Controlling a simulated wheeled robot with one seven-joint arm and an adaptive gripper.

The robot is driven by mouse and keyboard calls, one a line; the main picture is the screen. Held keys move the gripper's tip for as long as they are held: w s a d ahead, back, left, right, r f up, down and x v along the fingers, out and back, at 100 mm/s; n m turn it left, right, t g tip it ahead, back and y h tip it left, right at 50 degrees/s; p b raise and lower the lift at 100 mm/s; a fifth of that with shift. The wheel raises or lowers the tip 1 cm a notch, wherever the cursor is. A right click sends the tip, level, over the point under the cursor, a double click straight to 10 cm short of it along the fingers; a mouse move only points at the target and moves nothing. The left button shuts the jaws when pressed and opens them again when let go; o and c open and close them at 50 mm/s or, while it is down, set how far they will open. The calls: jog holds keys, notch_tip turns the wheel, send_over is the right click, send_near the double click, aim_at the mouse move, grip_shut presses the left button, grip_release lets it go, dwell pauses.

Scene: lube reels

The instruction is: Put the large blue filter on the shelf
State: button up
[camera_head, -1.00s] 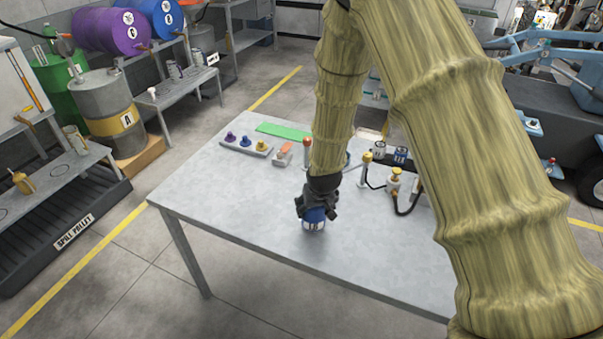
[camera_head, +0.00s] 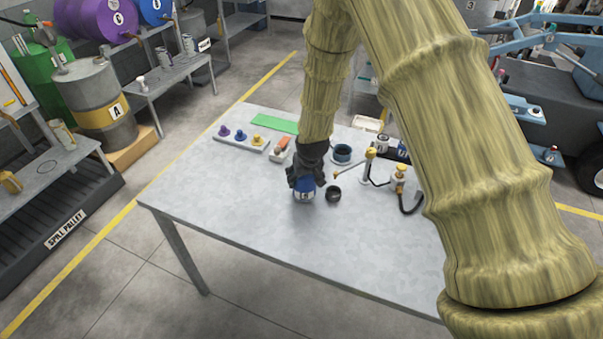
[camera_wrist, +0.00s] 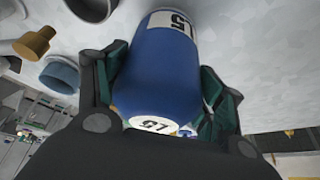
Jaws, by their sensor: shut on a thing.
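The blue filter (camera_head: 304,193) is a blue cylinder with white labels, over the near middle of the table. It fills the centre of the wrist view (camera_wrist: 165,70). My gripper (camera_head: 306,177) is shut on it, with a finger on either side in the wrist view (camera_wrist: 165,100). I cannot tell whether its lower end touches the table. A grey bench shelf with circle marks (camera_head: 42,166) stands at the left. Another grey shelf with cans (camera_head: 153,82) stands behind it. I cannot tell which is the task's shelf.
The grey table (camera_head: 230,205) is clear at its front left. A dark cup (camera_head: 333,194) stands close right of the filter, with a blue-rimmed cup (camera_head: 342,154) behind. Brass-topped fittings (camera_head: 400,172) stand to the right. A tray of coloured plugs (camera_head: 241,138) lies behind left.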

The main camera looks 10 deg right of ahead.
jog(key=shift+w+d+f, duration=0.2)
jog(key=shift+w+f, duration=0.15)
jog(key=shift+w, duration=0.2)
jog(key=shift+w+d+f, duration=0.1)
jog(key=shift+d+f, duration=0.15)
jog(key=shift+d, duration=0.05)
jog(key=shift+c, duration=0.6)
jog(key=shift+s+a+r, duration=0.3)
jog(key=shift+s+r, duration=0.2)
jog(key=shift+s, duration=0.05)
jog(key=shift+w+a+f, duration=0.1)
jog(key=shift+f, duration=0.1)
jog(key=o, duration=1.4)
jog(key=shift+w+f, duration=0.3)
jog(key=shift+o, duration=0.3)
jog(key=shift+s+r, duration=0.25)
jog(key=shift+w, duration=0.15)
jog(key=shift+r, duration=0.1)
